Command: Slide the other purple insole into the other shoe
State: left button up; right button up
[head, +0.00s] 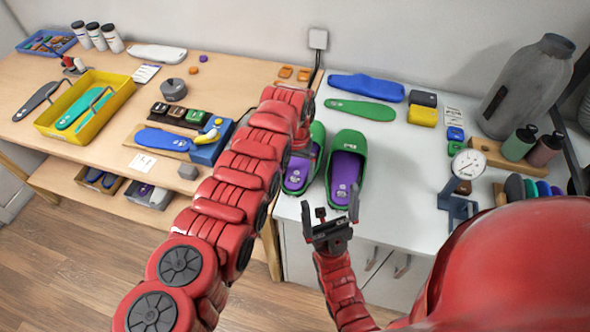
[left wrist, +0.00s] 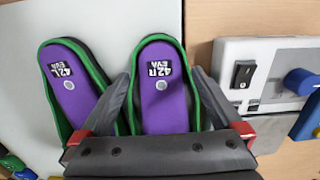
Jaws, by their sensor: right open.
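Two green shoes stand side by side on the white table in the head view: a left one (head: 318,138) and a right one (head: 361,142). A purple insole (head: 346,168) lies in the right one and another purple insole (head: 297,180) in the left one. In the left wrist view these are marked 42 L (left wrist: 72,95) and 42 R (left wrist: 162,105). My left gripper (left wrist: 161,76) is open, its fingers apart on either side of the 42 R insole; my arm hides much of it in the head view. My right gripper (head: 330,208) is open and empty near the table's front edge.
A grey device with a switch (left wrist: 243,75) stands beside the 42 R shoe. Blue (head: 365,88) and green (head: 360,110) insoles lie behind the shoes. A dial gauge (head: 468,164) stands to the right. The white tabletop is clear just right of the shoes.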

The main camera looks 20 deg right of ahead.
pick_arm(q)
jog(key=shift+r, duration=0.5)
notch_tip(320, 180, up, 16)
jog(key=p, duration=0.2)
jog(key=shift+w+d+r, duration=0.2)
jog(key=shift+w+d, duration=0.05)
jog(key=shift+w, duration=0.15)
jog(key=shift+f, duration=0.1)
